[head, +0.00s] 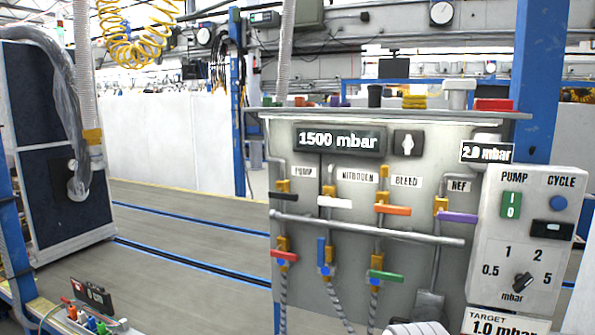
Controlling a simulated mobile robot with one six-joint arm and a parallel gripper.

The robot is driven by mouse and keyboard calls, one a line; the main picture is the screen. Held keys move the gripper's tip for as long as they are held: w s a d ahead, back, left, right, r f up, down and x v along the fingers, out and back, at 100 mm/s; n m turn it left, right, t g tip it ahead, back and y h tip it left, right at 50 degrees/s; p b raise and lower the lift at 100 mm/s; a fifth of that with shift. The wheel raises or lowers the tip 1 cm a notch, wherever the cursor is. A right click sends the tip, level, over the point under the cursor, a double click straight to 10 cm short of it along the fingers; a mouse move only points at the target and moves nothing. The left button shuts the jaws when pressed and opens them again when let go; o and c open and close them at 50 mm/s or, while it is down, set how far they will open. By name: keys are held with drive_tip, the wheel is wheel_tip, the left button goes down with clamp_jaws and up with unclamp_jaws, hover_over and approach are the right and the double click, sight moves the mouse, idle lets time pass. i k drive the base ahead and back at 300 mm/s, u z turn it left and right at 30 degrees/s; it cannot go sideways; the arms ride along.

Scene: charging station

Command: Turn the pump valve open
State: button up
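The pump valve has a black lever handle (283,196) on a brass body below the PUMP label (303,172), at the upper left of the grey charging panel (345,255). The black lever lies roughly horizontal, across its vertical pipe. To its right are a white lever (334,202) under NITROGEN, an orange lever (393,210) under BLEED and a purple lever (457,217) under REF, all roughly horizontal. I cannot see my gripper in the head view.
A horizontal rail (365,229) crosses the panel just below the upper levers. Below it are a red lever (284,255), an upright blue lever (321,250) and a green lever (387,276). The control box (530,235) stands right. Floor (170,225) to the left is open.

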sight(277, 195)
drive_tip(key=z, duration=2.1)
drive_tip(key=k, duration=1.45)
drive_tip(key=u, duration=1.2)
drive_tip(key=i, duration=1)
drive_tip(key=u, duration=0.1)
